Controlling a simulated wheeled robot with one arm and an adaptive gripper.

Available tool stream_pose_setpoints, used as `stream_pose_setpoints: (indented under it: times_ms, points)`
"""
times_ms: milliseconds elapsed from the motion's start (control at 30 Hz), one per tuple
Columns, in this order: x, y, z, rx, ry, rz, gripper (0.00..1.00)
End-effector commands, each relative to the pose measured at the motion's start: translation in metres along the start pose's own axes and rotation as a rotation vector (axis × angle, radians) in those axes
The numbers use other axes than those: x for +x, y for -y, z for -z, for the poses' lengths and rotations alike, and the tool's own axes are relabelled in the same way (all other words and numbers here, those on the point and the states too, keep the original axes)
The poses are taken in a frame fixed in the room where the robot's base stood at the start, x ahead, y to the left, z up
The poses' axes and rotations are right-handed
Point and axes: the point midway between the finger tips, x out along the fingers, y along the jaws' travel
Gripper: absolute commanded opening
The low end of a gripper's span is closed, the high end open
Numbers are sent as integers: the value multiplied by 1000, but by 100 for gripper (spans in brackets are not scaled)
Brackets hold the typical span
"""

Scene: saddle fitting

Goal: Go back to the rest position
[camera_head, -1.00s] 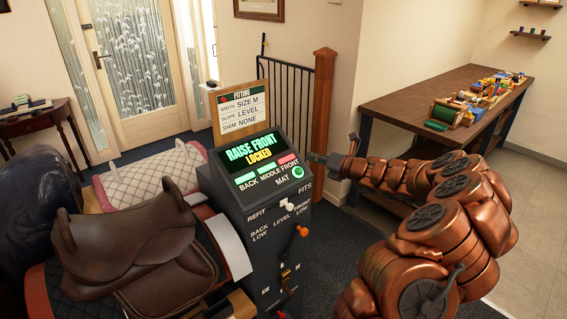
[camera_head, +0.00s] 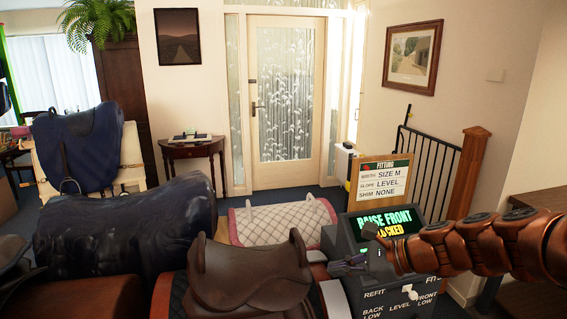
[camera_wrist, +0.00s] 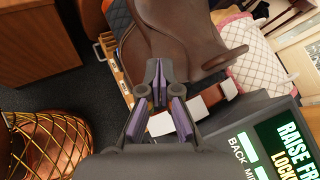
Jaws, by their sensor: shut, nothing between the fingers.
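My gripper (camera_head: 352,266) is in front of the dark fitting console, at its upper left side. In the wrist view my gripper (camera_wrist: 160,92) has its fingers together with nothing between them. My copper-coloured arm comes in from the right and hides part of the console screen. The console (camera_head: 345,238) shows "RAISE FRONT" and a partly hidden "LOCKED". In the wrist view the console (camera_wrist: 235,125) is at lower right. The brown saddle (camera_head: 250,275) sits to the left of the console, and the saddle (camera_wrist: 175,40) lies beyond my fingertips in the wrist view.
A fitting card (camera_head: 378,182) stands behind the console, reading size M, level, none. A quilted white pad (camera_head: 275,222) lies behind the saddle. Dark saddles (camera_head: 130,230) fill the left. A black gate (camera_head: 425,165) and wooden post (camera_head: 470,175) stand at right.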

Motion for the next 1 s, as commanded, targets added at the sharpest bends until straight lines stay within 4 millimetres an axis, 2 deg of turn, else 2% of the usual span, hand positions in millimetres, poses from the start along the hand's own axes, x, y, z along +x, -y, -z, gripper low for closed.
stream_pose_setpoints:
  times_ms: [33,100,267,400,467,600,800,1000]
  points:
    - [5,-22,-10,-99,-28,-58,0]
    - [10,-55,-16,-235,-66,-144,0]
    - [8,-124,-20,-534,-142,-345,0]
    - [-5,-179,-10,-773,-199,-527,0]
    - [-15,-200,-3,-867,-221,-609,0]
    - [-44,-244,16,-1067,-266,-799,0]
    - [-92,-287,42,-1271,-306,-1043,0]
    - [-119,-304,55,-1354,-317,-1169,0]
